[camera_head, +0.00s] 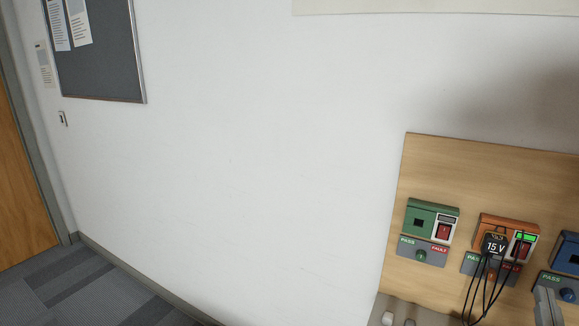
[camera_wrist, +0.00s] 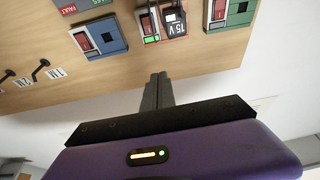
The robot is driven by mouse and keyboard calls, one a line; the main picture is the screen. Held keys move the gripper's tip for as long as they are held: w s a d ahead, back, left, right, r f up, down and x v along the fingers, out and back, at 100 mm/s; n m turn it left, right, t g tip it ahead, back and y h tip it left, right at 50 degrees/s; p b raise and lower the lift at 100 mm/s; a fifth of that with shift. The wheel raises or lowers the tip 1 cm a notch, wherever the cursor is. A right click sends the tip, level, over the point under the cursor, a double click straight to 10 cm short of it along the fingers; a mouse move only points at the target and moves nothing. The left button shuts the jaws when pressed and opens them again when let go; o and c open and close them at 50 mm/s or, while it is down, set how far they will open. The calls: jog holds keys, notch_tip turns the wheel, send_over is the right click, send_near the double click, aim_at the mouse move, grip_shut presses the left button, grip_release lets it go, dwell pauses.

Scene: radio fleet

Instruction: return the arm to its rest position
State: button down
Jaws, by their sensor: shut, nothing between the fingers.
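My gripper shows in the wrist view (camera_wrist: 158,84) with its two dark fingers together and nothing between them. Its purple body fills the bottom of that view. In the head view the grey fingertips (camera_head: 544,294) show at the lower right corner, in front of the board near the blue unit (camera_head: 567,252). Most of my arm is out of view. The fingers look apart from the units; how far they are from the board I cannot tell.
A wooden board (camera_head: 400,180) carries a green unit (camera_head: 432,220), an orange unit (camera_head: 492,222) and the blue one. A black 15 V plug (camera_head: 495,245) with cables is on the orange unit. Hooks (camera_wrist: 40,68) show in the wrist view.

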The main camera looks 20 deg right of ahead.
jog(key=s+a+f+n+t+y, duration=0.15)
jog(key=a+f+y, duration=0.25)
jog(key=a, duration=0.7)
jog(key=s+a+f+n+t+y, duration=0.1)
jog(key=s+a+f+n+y, duration=0.2)
jog(key=a, duration=0.7)
jog(key=s+a+f+n+g+y, duration=0.1)
jog(key=s+a+f+n+y, duration=0.1)
jog(key=s+a+f+y, duration=0.1)
jog(key=s+a+f+n+g+y, duration=0.1)
jog(key=s+a+f+n+y, duration=0.2)
jog(key=s+a+y, duration=0.3)
jog(key=s+a+f, duration=0.1)
jog(key=s+a, duration=0.1)
jog(key=a, duration=0.1)
jog(key=shift+s+a, duration=0.15)
jog(key=shift+a, duration=0.2)
